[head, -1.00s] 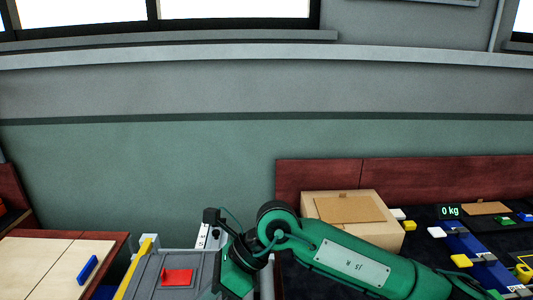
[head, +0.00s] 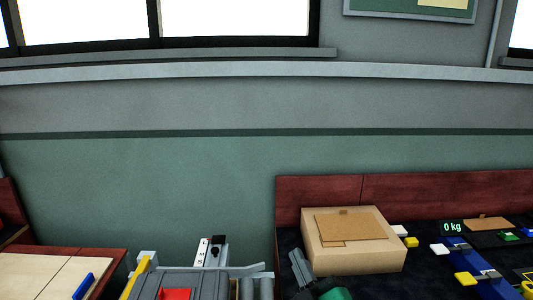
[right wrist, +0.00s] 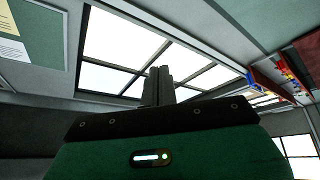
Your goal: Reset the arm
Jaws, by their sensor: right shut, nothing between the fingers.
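My right gripper (head: 297,258) shows at the bottom of the head view, just left of the cardboard box, its dark fingers pointing up. Part of its green body shows beside the fingers. In the right wrist view the two dark fingers (right wrist: 158,84) are together with nothing between them, and they point up toward windows. I cannot tell whether the gripper touches the box. My left gripper is not in view.
The cardboard box (head: 350,258) stands on the dark right table. A 0 kg display (head: 452,226) and several small yellow, white and green blocks lie farther right. A light wooden table (head: 40,272) is far left.

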